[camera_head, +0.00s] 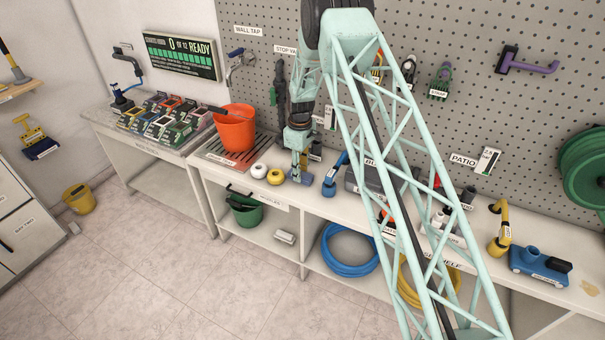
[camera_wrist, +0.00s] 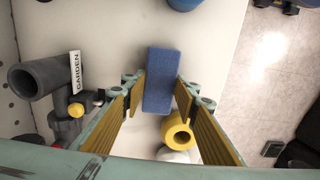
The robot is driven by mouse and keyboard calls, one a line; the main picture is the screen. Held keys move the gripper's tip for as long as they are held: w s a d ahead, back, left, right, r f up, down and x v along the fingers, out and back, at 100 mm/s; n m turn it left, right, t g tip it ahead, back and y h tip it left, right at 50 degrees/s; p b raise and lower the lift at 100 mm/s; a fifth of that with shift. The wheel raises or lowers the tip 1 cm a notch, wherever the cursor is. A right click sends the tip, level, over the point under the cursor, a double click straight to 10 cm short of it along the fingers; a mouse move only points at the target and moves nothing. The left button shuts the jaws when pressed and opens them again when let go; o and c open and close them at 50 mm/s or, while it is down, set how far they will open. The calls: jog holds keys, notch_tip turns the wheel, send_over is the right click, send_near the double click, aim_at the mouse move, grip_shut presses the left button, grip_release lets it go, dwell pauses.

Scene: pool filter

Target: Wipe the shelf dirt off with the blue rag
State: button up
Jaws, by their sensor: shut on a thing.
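My gripper (camera_head: 298,165) is low over the long white shelf top (camera_head: 330,205), pointing down. It is shut on the blue rag (camera_head: 299,178), a block-like blue piece. In the wrist view the rag (camera_wrist: 158,80) sits between the two fingertips of my gripper (camera_wrist: 158,88) and sticks out beyond them. I cannot tell whether it touches the shelf. A tan dirt patch (camera_head: 589,288) lies on the shelf top at the far right, well away from my gripper.
Yellow (camera_head: 276,177) and white (camera_head: 259,170) rings stand left of my gripper, with an orange bucket (camera_head: 235,127) beyond. A blue tool (camera_head: 334,178), a yellow tap (camera_head: 500,229) and a blue pump (camera_head: 538,265) stand rightward. A grey GARDEN pipe (camera_wrist: 42,80) is close by.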

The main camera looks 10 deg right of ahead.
dwell(0.4)
jog(key=shift+s+d, duration=0.75)
jog(key=shift+d, duration=0.15)
jog(key=shift+w+a, duration=0.1)
jog(key=shift+w+a+f+b, duration=0.1)
jog(key=shift+w+a+b, duration=0.25)
jog(key=shift+w+a, duration=0.4)
jog(key=shift+s, duration=0.15)
jog(key=shift+s, duration=0.1)
jog(key=shift+s+d, duration=0.7)
jog(key=shift+d, duration=0.15)
